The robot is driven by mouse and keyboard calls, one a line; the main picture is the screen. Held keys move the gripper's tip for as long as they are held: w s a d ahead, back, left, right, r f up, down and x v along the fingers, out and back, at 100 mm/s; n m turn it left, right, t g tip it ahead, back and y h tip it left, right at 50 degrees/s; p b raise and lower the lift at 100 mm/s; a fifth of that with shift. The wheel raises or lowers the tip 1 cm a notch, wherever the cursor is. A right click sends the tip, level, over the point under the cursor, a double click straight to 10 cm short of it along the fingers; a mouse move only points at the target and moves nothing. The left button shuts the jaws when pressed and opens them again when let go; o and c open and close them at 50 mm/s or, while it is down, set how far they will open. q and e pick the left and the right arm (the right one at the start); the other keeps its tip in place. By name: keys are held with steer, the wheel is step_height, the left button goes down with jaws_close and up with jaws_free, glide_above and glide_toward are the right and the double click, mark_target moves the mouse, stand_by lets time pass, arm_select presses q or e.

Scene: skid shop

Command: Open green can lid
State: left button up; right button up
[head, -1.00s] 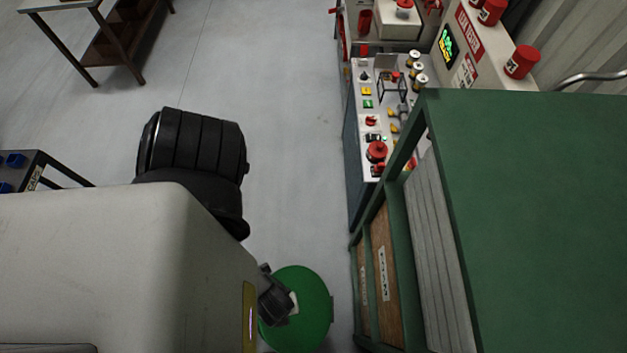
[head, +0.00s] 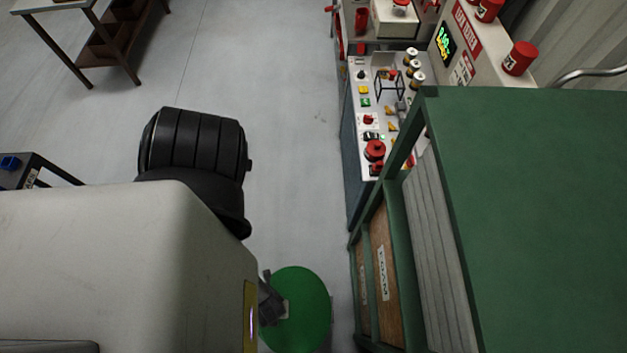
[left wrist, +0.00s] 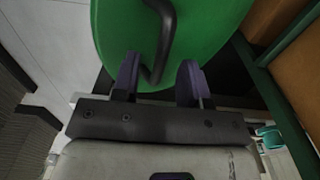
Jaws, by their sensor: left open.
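The round green can lid (head: 307,312) shows at the bottom middle in the head view, partly covered by my left gripper (head: 271,302). In the left wrist view the green lid (left wrist: 210,25) fills the top middle, with a dark bent handle (left wrist: 165,30) on it. My left gripper (left wrist: 158,72) is open. Its two fingers stand on either side of the handle's lower end, close to the lid; I cannot tell whether they touch it. The can's body is hidden under the lid. My right gripper is not in view.
A green rack (head: 530,180) with boards and wooden boxes stands close to the right of the lid. Behind it is a control panel (head: 364,150) with knobs and buttons. A table (head: 62,5) stands at the far left. Grey floor (head: 285,130) is clear in the middle.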

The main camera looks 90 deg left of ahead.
arm_select(q)
steer(key=shift+f, duration=0.65)
steer(key=shift+c, duration=0.5)
jaws_close()
